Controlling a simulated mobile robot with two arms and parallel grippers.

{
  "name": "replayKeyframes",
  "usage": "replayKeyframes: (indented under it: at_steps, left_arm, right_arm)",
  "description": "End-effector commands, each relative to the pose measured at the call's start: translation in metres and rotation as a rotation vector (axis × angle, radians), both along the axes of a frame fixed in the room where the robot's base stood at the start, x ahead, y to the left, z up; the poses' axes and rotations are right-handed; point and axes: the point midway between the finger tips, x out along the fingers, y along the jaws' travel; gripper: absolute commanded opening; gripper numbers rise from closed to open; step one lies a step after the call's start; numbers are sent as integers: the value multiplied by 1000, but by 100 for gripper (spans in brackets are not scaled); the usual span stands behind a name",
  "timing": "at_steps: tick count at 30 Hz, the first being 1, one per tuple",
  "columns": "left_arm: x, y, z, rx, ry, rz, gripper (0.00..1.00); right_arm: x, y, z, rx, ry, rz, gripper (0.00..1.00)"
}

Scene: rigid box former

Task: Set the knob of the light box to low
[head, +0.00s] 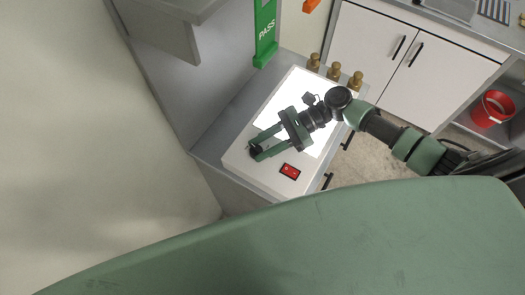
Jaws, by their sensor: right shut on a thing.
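The light box (232,161) is a white case with a bright, glowing top panel (281,91). It stands on a grey cabinet top. Its black knob (256,150) is at the front left part of the case, mostly hidden between the fingers of my right gripper (257,152). My right gripper reaches in from the right over the panel and is shut on the knob. The knob's pointer and any markings cannot be made out. A red switch (290,171) is on the case to the right of the knob. My left gripper is not in view.
Several brass weights (334,71) stand behind the light box. A green PASS holder (265,33) hangs at the back. White cabinets (377,60) and a red bucket (491,109) are at the right. My green body covers the foreground.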

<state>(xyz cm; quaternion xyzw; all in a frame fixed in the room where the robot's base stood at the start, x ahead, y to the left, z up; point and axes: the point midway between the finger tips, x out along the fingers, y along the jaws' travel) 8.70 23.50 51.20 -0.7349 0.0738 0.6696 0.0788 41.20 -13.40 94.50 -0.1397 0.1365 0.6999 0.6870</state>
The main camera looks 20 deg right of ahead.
Motion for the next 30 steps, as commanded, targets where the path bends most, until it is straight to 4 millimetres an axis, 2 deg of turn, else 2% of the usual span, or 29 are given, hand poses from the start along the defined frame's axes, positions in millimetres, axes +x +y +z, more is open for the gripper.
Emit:
replayKeyframes:
  at_steps: [1, 3, 12, 30]
  left_arm:
    - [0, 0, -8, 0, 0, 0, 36]
    - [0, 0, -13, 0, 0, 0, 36]
    - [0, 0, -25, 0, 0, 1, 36]
    - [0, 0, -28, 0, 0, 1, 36]
  right_arm:
    - [3, 1, -4, 1, -3, 36, 0]
    - [3, 1, -3, 1, -3, 87, 0]
    - [4, 2, -2, 2, -1, 237, 0]
    - [2, 3, -1, 1, 2, 289, 0]
